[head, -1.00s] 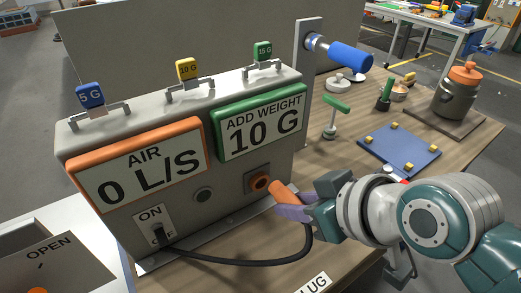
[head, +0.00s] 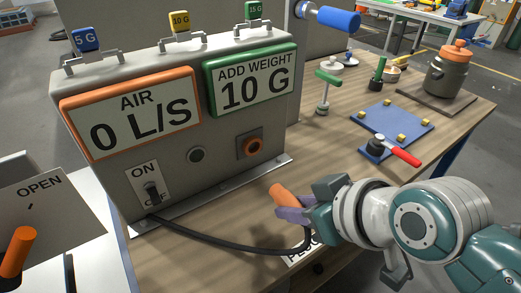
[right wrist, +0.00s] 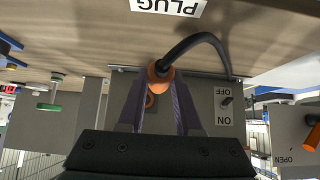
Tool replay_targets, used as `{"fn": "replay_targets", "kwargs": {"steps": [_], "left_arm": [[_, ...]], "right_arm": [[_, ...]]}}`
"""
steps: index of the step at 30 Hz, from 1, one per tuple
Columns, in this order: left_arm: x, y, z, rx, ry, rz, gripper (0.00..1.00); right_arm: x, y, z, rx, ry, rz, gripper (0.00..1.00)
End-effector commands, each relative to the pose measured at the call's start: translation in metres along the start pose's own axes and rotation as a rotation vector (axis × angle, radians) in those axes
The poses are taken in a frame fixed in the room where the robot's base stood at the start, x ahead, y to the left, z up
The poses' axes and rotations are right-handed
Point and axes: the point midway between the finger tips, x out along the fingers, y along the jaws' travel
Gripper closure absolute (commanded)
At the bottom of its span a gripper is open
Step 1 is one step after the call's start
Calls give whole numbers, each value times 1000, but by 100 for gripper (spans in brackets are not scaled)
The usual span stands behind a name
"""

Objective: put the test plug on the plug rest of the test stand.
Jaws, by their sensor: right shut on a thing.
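The orange test plug (head: 280,193) is between the purple fingers of my right gripper (head: 292,208), which is shut on it. A black cable (head: 225,246) runs from the plug to the front of the test stand (head: 75,170). The right wrist view also shows the plug (right wrist: 160,73) between the fingers (right wrist: 158,88). A white label reading PLUG (head: 300,252) lies near the table's front edge, partly covered by my gripper. I cannot make out the plug rest. My left gripper is not in view.
The stand's panels read AIR 0 L/S (head: 135,125) and ADD WEIGHT 10 G (head: 252,80). A blue plate (head: 410,122) with a red-handled tool (head: 402,153) lies right of the stand. A grey-and-orange pot (head: 447,75) stands farther back. An OPEN box (head: 35,195) is at left.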

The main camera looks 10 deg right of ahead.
Motion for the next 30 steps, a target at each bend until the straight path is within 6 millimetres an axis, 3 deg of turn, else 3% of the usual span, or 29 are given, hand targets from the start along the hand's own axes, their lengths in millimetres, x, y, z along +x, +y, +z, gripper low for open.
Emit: {"fn": "replay_targets", "kwargs": {"steps": [12,26,27,30], "left_arm": [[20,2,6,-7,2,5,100],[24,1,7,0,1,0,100],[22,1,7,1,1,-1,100],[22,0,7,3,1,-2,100]], "right_arm": [[37,0,35,1,1,-1,100],[42,0,39,0,2,0,100],[40,0,39,1,1,0,62],[40,0,39,1,0,-1,51]]}}
